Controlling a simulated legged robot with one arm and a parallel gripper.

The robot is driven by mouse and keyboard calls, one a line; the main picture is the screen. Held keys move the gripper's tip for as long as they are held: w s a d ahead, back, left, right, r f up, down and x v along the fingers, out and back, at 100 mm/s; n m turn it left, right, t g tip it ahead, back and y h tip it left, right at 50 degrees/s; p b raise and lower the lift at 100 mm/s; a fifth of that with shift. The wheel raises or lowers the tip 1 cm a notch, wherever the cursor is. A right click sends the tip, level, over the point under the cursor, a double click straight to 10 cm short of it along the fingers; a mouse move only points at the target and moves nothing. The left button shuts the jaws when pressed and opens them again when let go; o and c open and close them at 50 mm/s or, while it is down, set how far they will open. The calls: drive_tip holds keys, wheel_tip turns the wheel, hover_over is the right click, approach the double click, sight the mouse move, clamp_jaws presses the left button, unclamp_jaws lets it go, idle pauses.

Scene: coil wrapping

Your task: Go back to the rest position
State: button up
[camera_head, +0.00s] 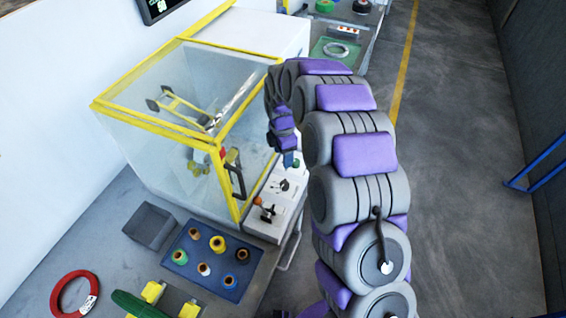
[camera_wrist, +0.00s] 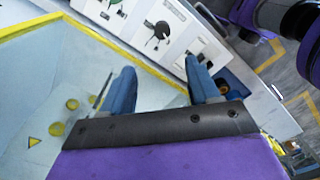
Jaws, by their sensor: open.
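My gripper (camera_wrist: 160,88) shows in the wrist view with its two blue fingers spread apart and nothing between them. It points at the white control panel (camera_wrist: 165,35) of the machine, which has dark knobs or levers. In the head view my purple and grey arm rises from the bottom and curls over beside the yellow-framed clear enclosure (camera_head: 150,120). The gripper end (camera_head: 290,160) hangs near the enclosure's right front corner, above the panel (camera_head: 277,192). Part of the gripper is hidden by the arm there.
A blue tray (camera_head: 225,290) with several spools, a grey bin (camera_head: 150,226) and a red coil (camera_head: 75,294) are on the front table. A green coil (camera_head: 135,305) lies by yellow blocks. Another table with a green mat (camera_head: 335,49) stands behind. The floor (camera_head: 460,150) to the right is clear.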

drive_tip(key=shift+r, duration=0.85)
drive_tip(key=s+d+r+m+b, duration=0.1)
drive_tip(key=s+d+r+m, duration=0.55)
drive_tip(key=s, duration=0.25)
drive_tip(key=s+d+r+m, duration=0.5)
drive_tip(key=s+r, duration=0.2)
drive_tip(key=s, duration=0.3)
drive_tip(key=s+d+m, duration=0.3)
drive_tip(key=s+m, duration=0.3)
drive_tip(key=s, duration=0.4)
drive_tip(key=s+d+m+g+b, duration=0.1)
drive_tip(key=s+d+m, duration=0.2)
drive_tip(key=s+m, duration=0.3)
drive_tip(key=s, duration=0.5)
drive_tip(key=shift+s+g, duration=0.3)
